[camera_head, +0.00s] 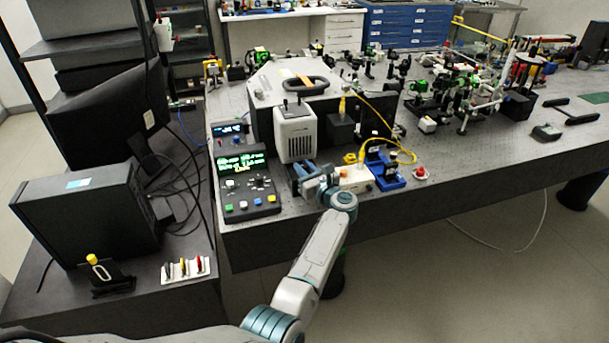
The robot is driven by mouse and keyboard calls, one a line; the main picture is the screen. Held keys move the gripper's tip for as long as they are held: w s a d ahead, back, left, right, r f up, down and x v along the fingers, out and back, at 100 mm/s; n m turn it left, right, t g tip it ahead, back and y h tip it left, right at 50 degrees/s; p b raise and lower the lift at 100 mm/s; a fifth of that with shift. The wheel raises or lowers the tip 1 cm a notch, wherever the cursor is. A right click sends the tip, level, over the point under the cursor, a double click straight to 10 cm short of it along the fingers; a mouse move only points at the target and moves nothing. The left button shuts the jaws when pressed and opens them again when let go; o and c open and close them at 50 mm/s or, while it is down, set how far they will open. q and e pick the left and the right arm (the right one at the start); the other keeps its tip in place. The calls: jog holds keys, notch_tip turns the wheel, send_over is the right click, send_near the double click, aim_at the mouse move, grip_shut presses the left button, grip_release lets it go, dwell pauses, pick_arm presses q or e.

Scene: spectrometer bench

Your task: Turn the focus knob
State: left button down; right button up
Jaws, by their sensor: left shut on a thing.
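My left gripper (303,172) is at the front edge of the bench, just below the white box-shaped unit (295,136) with a dark vented panel. It is shut on a small part there, which I take to be the focus knob; the fingers and wrist hide the knob itself. My right gripper is not in view.
A control box (245,183) with a green-lit display and coloured buttons stands left of the gripper. Right of it are a white box (354,178) with a yellow cable, a blue mount (386,172) and a red button (420,172). The bench front farther right is clear.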

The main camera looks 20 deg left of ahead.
pick_arm(q)
jog(key=shift+r, duration=0.15)
jog(key=c, duration=1.6)
grip_release()
